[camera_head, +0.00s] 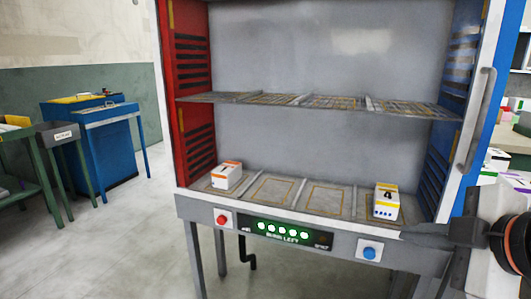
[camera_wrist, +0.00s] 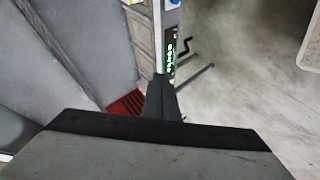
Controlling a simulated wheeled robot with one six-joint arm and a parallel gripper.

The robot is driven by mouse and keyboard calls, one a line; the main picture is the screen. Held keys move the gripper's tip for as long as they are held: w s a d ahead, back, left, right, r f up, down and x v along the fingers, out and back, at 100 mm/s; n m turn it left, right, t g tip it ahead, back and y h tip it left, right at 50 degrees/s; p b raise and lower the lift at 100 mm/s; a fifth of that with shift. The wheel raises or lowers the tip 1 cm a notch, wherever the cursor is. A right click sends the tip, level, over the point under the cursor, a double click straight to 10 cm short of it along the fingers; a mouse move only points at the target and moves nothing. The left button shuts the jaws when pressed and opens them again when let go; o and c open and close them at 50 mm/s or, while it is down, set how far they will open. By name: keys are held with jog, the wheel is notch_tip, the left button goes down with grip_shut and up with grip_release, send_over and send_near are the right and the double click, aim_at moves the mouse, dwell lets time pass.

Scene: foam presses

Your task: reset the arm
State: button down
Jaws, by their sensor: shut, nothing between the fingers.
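My gripper (camera_head: 408,236) is at the lower right of the head view, in front of the press's right front corner, pointing left. In the wrist view my gripper (camera_wrist: 161,84) shows as a dark narrow pair of fingers, closed together with nothing between them. My arm enters from the right edge of the head view. The press (camera_head: 330,50) is an open cabinet with a red left wall, a blue right wall and a grey back. I cannot tell whether the gripper touches the press's front edge.
A box with orange markings (camera_head: 226,176) and one with yellow markings (camera_head: 386,202) stand on the lower deck. The front panel has a red button (camera_head: 222,219), lit display (camera_head: 284,232) and blue button (camera_head: 369,251). A blue bench (camera_head: 100,150) stands left; floor between is clear.

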jog(key=d+f+m+g+h, duration=0.1)
jog(key=d+f+m+g, duration=0.1)
jog(key=f+m, duration=0.5)
jog(key=w+d+f+m+g+h, duration=0.1)
jog(key=f+m+g, duration=0.3)
jog(key=f, duration=0.9)
jog(key=d+m, duration=0.1)
jog(key=m, duration=0.2)
jog(key=shift+w+d+f+m, duration=0.15)
jog(key=shift+f+m, duration=0.05)
jog(key=shift+m, duration=0.1)
